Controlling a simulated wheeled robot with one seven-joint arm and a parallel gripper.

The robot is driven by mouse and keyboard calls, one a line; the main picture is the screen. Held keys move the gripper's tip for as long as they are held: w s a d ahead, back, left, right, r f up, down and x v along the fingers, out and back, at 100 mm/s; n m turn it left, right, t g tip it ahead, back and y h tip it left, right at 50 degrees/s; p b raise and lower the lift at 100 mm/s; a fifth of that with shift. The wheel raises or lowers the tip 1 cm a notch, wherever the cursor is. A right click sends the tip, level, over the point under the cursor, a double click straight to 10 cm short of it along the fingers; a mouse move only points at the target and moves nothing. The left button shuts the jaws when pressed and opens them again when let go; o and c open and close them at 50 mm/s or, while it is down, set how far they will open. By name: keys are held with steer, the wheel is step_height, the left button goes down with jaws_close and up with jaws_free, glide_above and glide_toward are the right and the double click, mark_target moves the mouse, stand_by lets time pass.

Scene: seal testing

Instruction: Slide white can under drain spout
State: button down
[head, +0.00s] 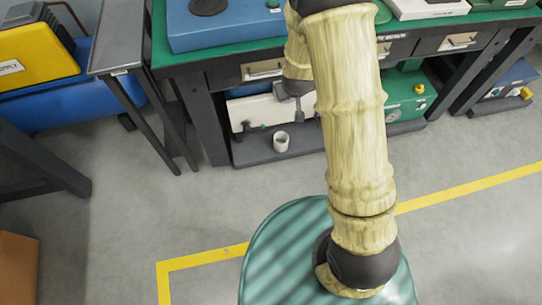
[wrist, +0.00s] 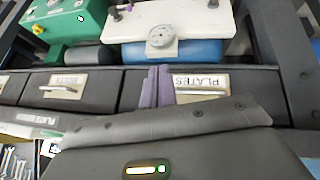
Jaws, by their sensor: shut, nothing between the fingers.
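The white can (head: 281,142) stands upright on the dark lower shelf of the workbench, near its front edge. It looks open at the top. A white-fronted unit (head: 262,111) with small dark fittings stands behind it; I cannot tell which fitting is the drain spout. My gripper (head: 299,114) is in front of that unit, above and slightly right of the can, apart from it. In the wrist view my gripper's purple fingers (wrist: 156,84) are closed together and empty, in front of the drawers. The can does not show in the wrist view.
Drawers (head: 262,69) sit under the green bench top (head: 163,50), above the shelf (head: 250,153). A green box (head: 405,97) stands right of the white unit. A grey side table (head: 120,45) is at left.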

steer(key=w+a+f+n+t+h+b, duration=0.1)
steer(key=w+a+f+b, duration=0.1)
steer(key=f+b, duration=0.6)
steer(key=w+a+f+n+t+b, duration=0.1)
steer(key=w+f+n+t+b, duration=0.15)
steer(key=f, duration=0.95)
steer(key=w+a+f+n+h+b, duration=0.1)
steer(key=w+a+f+b, duration=0.15)
steer(key=f+b, duration=0.55)
steer(key=s+a+f+n+t+b, duration=0.1)
steer(key=a+f+n+t+b, duration=0.1)
steer(key=f+b, duration=0.4)
steer(key=s+a+f+n+t+y+b, duration=0.1)
steer(key=f+b, duration=0.5)
steer(key=f, duration=1)
steer(key=s+a+f+n+t+b, duration=0.1)
steer(key=f+n+t+b, duration=0.4)
steer(key=f, duration=0.6)
steer(key=shift+s+a+f+n+y+b, duration=0.2)
steer(key=shift+a+n+y+b, duration=0.1)
steer(key=shift+a+n+b, duration=0.55)
steer(key=shift+w, duration=0.1)
